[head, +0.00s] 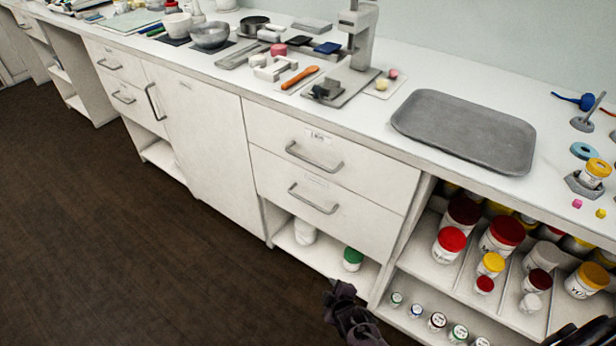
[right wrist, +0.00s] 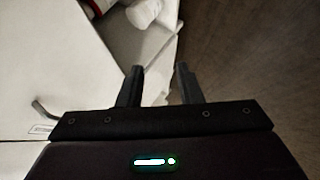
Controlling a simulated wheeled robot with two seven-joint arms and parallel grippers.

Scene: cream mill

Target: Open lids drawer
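A white drawer unit stands under the counter right of centre in the head view. Its upper drawer (head: 270,132) has a bar handle (head: 314,157) and a small label (head: 319,136) too small to read surely. Its lower drawer (head: 360,222) has a similar handle (head: 313,201). Both drawers look shut. My right gripper (head: 338,292) is low in front of the unit, below and apart from both handles. In the right wrist view its fingers (right wrist: 160,69) are apart with nothing between them, and a handle (right wrist: 44,112) shows at the left. My left gripper is out of view.
Below the drawers is an open shelf with a green-lidded jar (head: 352,258). Open shelves of jars (head: 503,234) stand to the right. A grey tray (head: 463,130) and lab items lie on the counter. The brown floor (head: 150,260) at the left is clear.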

